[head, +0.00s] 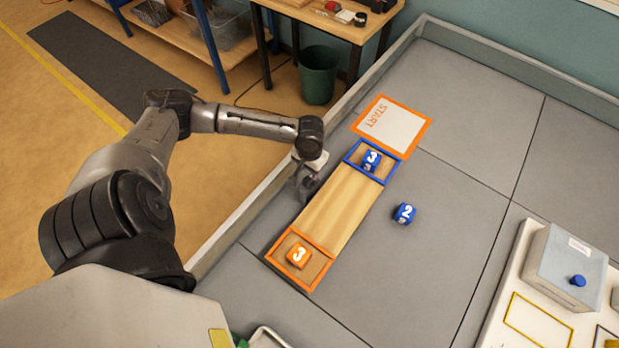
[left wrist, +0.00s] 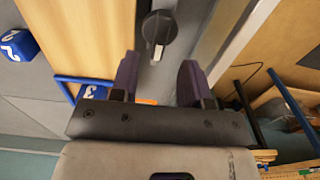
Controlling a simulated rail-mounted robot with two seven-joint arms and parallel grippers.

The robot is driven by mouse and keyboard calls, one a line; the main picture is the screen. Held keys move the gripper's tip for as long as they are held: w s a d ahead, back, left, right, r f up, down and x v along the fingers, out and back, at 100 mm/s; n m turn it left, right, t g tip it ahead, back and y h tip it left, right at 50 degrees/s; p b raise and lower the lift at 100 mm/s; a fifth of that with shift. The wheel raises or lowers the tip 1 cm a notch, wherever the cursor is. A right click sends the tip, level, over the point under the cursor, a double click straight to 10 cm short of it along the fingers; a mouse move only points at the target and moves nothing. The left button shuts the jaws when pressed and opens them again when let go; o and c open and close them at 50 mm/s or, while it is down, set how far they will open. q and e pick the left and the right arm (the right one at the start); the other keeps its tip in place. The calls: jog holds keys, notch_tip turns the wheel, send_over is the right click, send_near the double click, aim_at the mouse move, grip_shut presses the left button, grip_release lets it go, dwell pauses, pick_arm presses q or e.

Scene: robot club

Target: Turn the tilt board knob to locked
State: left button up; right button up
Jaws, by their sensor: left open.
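The tilt board (head: 334,212) is a wooden plank on the grey table, with a blue-framed tray at its far end and an orange-framed tray at its near end. Its dark round knob (left wrist: 160,27) shows in the left wrist view, beside the plank. A pale pointer mark on the knob faces my gripper. My left gripper (left wrist: 158,82) is open and empty; the knob lies just beyond its fingertips, apart from them. In the head view my left gripper (head: 305,182) is at the board's left edge and I cannot make out the knob there. My right gripper is not in view.
A blue cube (head: 371,160) lies in the blue tray and an orange cube (head: 298,255) in the orange tray. Another blue cube (head: 404,213) lies right of the board. A START square (head: 395,125) is behind. A grey box (head: 566,265) stands at right. The table has a raised rim.

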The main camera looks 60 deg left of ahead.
aim_at(309, 178)
pick_arm(q)
jog(key=shift+f+b, duration=0.45)
jog(key=shift+f, duration=2.35)
grip_shut()
